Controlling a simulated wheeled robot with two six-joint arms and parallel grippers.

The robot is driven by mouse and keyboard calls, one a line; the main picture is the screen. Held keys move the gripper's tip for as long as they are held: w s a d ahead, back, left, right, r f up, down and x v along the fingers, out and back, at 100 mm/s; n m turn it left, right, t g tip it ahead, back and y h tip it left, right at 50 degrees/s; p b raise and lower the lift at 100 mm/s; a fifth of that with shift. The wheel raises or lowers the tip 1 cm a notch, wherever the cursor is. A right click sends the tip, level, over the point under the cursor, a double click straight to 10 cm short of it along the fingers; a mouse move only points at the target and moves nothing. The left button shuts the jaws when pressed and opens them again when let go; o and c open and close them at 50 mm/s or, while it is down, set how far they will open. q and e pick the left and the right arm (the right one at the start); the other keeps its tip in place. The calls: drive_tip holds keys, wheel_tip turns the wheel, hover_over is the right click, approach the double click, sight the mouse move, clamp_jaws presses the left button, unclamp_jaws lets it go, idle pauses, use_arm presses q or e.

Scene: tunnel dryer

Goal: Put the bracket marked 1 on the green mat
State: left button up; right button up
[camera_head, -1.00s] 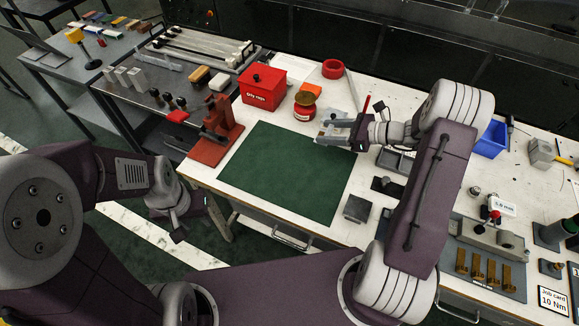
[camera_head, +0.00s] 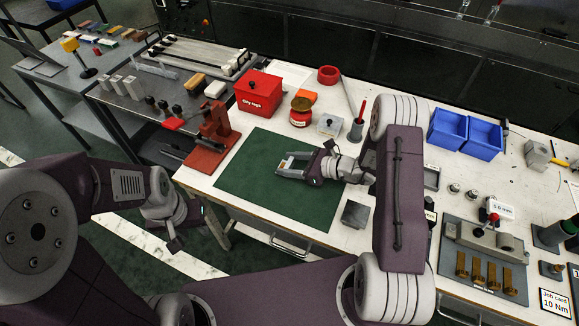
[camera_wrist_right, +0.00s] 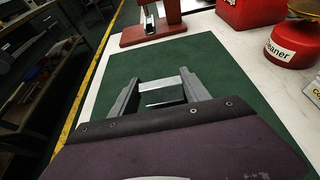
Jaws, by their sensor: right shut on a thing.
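The green mat (camera_head: 245,190) lies on the white workbench, and it fills much of the right wrist view (camera_wrist_right: 215,65). My right gripper (camera_head: 285,169) is over the mat's upper right part, shut on a small grey bracket (camera_head: 288,162). In the right wrist view the bracket (camera_wrist_right: 165,92) sits between the two fingers (camera_wrist_right: 163,95), with a pale upper face and a darker side. No number is readable on it. I cannot tell whether it touches the mat. My left gripper (camera_head: 178,240) hangs off the bench's front left, and its fingers are unclear.
A red clamp stand (camera_head: 212,140) stands at the mat's left edge. A red box (camera_head: 258,93), a red tin (camera_head: 301,112) and a grey knobbed block (camera_head: 328,124) stand behind the mat. A dark block (camera_head: 355,214) is right of it. Blue bins (camera_head: 447,129) stand further right.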

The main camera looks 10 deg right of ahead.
drive_tip(key=shift+w+f, duration=0.1)
drive_tip(key=shift+f, duration=0.85)
drive_tip(key=o, duration=1.6)
drive_tip(key=shift+o, duration=0.2)
